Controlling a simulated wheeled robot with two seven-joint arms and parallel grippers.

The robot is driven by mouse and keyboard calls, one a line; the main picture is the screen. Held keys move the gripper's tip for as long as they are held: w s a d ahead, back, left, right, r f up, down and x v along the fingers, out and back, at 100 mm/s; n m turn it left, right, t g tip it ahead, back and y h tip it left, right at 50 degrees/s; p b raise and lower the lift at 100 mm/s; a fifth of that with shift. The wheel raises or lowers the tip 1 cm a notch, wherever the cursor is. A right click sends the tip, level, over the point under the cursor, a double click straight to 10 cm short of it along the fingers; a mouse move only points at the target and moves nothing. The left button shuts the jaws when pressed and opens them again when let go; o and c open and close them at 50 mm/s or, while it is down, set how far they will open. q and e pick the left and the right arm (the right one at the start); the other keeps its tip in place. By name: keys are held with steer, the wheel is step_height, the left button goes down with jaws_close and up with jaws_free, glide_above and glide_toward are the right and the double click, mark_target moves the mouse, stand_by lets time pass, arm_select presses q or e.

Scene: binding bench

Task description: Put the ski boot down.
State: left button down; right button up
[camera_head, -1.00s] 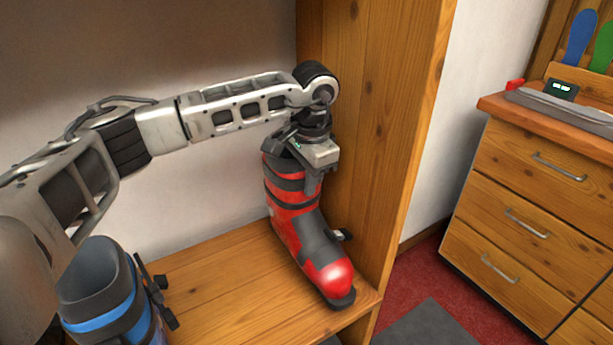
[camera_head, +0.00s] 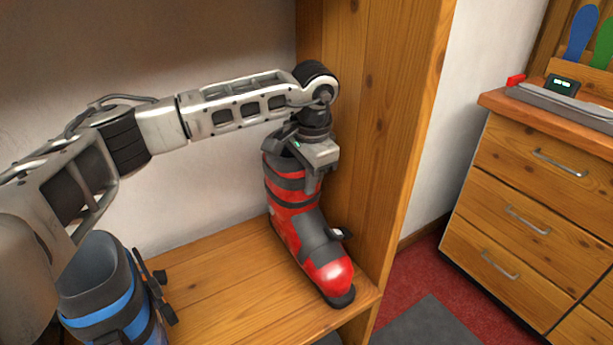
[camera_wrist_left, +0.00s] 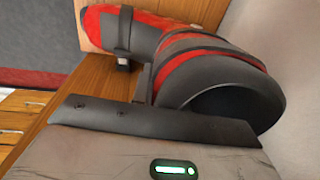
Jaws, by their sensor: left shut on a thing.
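The red and black ski boot (camera_head: 314,243) stands upright at the right end of the wooden shelf (camera_head: 225,275), toe toward the shelf's front right corner. Its sole looks to be on the board or very close to it. My left gripper (camera_head: 312,178) is shut on the boot's upper cuff from above. In the left wrist view the boot (camera_wrist_left: 200,60) lies beyond the gripper body, with its dark cuff opening nearest; the fingertips are hidden there. My right gripper is not in view.
A grey and blue boot (camera_head: 108,290) stands at the shelf's left, under my arm. The shelf's wooden side panel (camera_head: 385,130) is close on the boot's right. Bare board lies between the two boots. A drawer cabinet (camera_head: 535,210) stands at the right.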

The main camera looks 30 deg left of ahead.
arm_select(q)
steer(key=c, duration=1.3)
jaws_free()
steer(key=shift+s+f, duration=0.1)
steer(key=shift+f, duration=0.05)
step_height(320, 180, up, 16)
steer(key=d+p, duration=0.1)
steer(key=shift+s+d, duration=0.35)
steer(key=shift+s, duration=0.1)
